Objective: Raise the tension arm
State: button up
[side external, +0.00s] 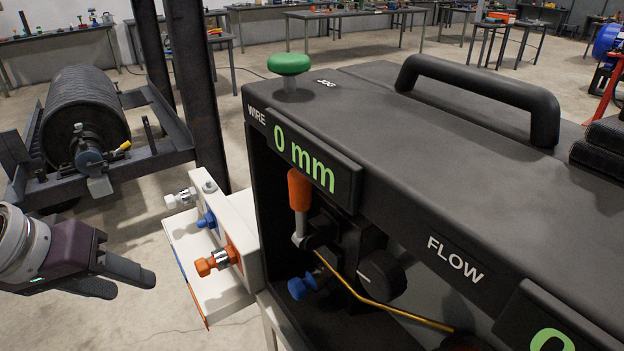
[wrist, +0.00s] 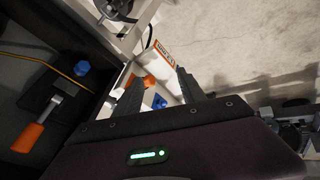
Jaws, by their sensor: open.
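The tension arm (side external: 299,192) appears to be the lever with the orange handle inside the open front of the black wire feeder (side external: 400,160). In the side view its handle points up, and its metal shank runs down to a pivot above the yellow wire. In the wrist view the orange handle (wrist: 28,137) lies at the lower left, outside the finger gap. My gripper (side external: 133,284) is open and empty at the left of the side view, well apart from the lever. Its two fingers show in the wrist view (wrist: 157,80).
A white connector block (side external: 215,240) with orange, blue and white plugs stands between my gripper and the feeder. A blue knob (side external: 300,288) and black knob (side external: 382,278) sit near the yellow wire (side external: 365,297). A green button (side external: 289,64) and carry handle (side external: 480,85) top the feeder.

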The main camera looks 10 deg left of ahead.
jog(key=w+d+f+n+h, duration=0.1)
jog(key=d+f+n+h, duration=0.15)
jog(key=d, duration=0.35)
jog(key=n+t+h, duration=0.4)
jog(key=n+h, duration=0.6)
jog(key=n, duration=0.6)
send_near(298, 210)
jog(key=x, duration=0.5)
jog(key=shift+w+d, duration=0.25)
jog(key=shift+d, duration=0.05)
jog(key=w+d+r, duration=0.1)
jog(key=d, duration=0.1)
jog(key=w+d+r+n, duration=0.2)
jog(key=w+d, duration=0.1)
jog(key=shift+w+d+t+h, duration=0.1)
jog(key=shift+d+t+h, duration=0.2)
jog(key=shift+d+h, duration=0.05)
jog(key=shift+w+d, duration=0.2)
jog(key=shift+d, duration=0.1)
